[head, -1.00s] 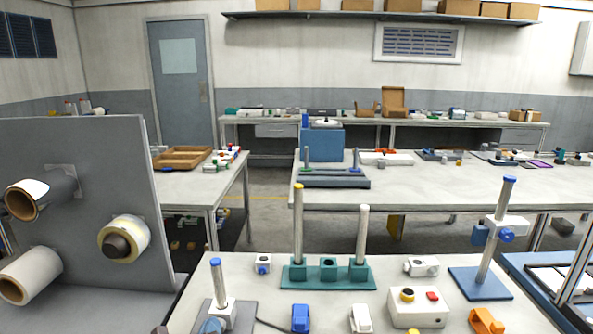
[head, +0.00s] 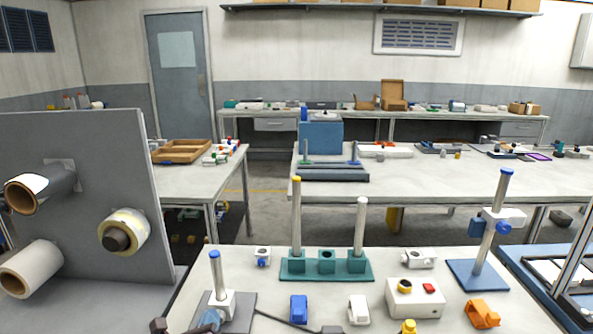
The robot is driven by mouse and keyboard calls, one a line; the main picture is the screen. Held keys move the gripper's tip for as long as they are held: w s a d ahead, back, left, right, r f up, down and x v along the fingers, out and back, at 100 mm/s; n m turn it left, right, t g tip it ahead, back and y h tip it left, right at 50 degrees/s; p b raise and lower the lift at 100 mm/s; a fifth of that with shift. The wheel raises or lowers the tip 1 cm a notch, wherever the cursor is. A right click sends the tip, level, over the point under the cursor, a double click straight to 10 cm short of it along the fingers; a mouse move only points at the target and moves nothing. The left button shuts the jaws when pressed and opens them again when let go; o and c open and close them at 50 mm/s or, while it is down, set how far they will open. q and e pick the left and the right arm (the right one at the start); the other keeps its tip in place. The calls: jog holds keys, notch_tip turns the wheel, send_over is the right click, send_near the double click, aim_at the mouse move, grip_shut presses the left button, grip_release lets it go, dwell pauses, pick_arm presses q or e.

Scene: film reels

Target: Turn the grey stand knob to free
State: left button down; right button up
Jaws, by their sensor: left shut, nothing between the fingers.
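The grey stand (head: 241,308) is at the bottom left of the near bench in the head view. It has a grey base plate, an upright metal post with a blue cap (head: 215,254) and a white clamp block low on the post. I cannot tell the knob's setting. My right gripper is out of view.
A blue stand (head: 478,273) with a blue knob stands at the right of the bench. A teal base (head: 327,279) with two posts is at the middle back. A white button box (head: 414,307) and several small clamps are spread about. A panel with rolls (head: 75,128) rises at left.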

pick_arm(q)
jog(key=shift+w+a+f+y, duration=0.15)
jog(key=shift+a, duration=0.4)
jog(key=shift+w+a+f+y, duration=0.1)
jog(key=shift+a+f+y, duration=0.05)
jog(key=shift+a, duration=0.35)
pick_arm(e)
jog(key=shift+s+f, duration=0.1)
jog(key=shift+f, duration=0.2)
pick_arm(q)
jog(key=shift+a+f, duration=0.1)
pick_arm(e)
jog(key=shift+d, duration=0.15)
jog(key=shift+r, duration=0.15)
pick_arm(q)
jog(key=shift+r, duration=0.3)
jog(key=shift+w+a+r, duration=0.1)
jog(key=shift+a, duration=0.1)
jog(key=shift+s+f+p, duration=0.2)
jog(key=shift+s+p, duration=0.15)
jog(key=shift+s, duration=0.05)
jog(key=shift+s+d+f, duration=0.1)
jog(key=shift+s+d, duration=0.05)
jog(key=shift+s, duration=2.3)
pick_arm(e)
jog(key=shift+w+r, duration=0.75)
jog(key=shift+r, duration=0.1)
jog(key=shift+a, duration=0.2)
